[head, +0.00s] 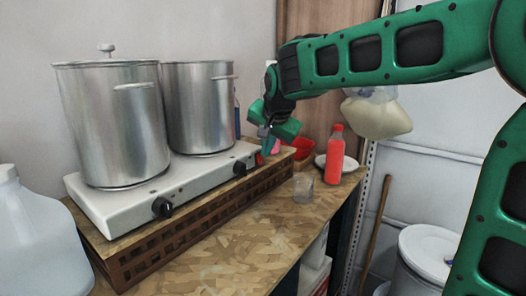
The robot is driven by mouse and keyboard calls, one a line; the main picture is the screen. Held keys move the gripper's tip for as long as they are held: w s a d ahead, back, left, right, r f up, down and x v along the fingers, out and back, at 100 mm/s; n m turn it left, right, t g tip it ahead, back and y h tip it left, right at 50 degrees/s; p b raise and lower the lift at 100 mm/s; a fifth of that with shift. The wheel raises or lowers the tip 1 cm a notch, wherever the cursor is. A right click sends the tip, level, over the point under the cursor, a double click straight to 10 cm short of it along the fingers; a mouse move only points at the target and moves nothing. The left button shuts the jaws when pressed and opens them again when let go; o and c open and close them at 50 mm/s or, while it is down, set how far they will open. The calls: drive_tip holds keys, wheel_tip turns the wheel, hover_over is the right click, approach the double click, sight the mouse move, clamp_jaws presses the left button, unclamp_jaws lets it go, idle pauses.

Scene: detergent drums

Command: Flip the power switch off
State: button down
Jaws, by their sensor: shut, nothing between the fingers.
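My green and black gripper (267,146) is shut and empty. It points down at the far right end of the white two-burner hot plate (195,190). Two black knobs show on the plate's front: a near knob (162,207) and a far knob (239,168). My gripper is just beyond the far knob. A small red patch (260,158) shows right by the fingertips; I cannot tell whether it is the power switch. No switch can be made out clearly, and my gripper covers part of that area. I cannot tell whether the fingers touch anything.
Two large steel pots, near (115,130) and far (200,110), stand on the hot plate. It sits on a brown slatted crate (190,228). The front chipboard worktop (235,250) is clear.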

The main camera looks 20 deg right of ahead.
drive_tip(key=d+v, duration=0.1)
drive_tip(key=v, duration=1)
drive_tip(key=shift+s+r, duration=0.25)
drive_tip(key=shift+s, duration=0.05)
drive_tip(key=shift+d, duration=0.1)
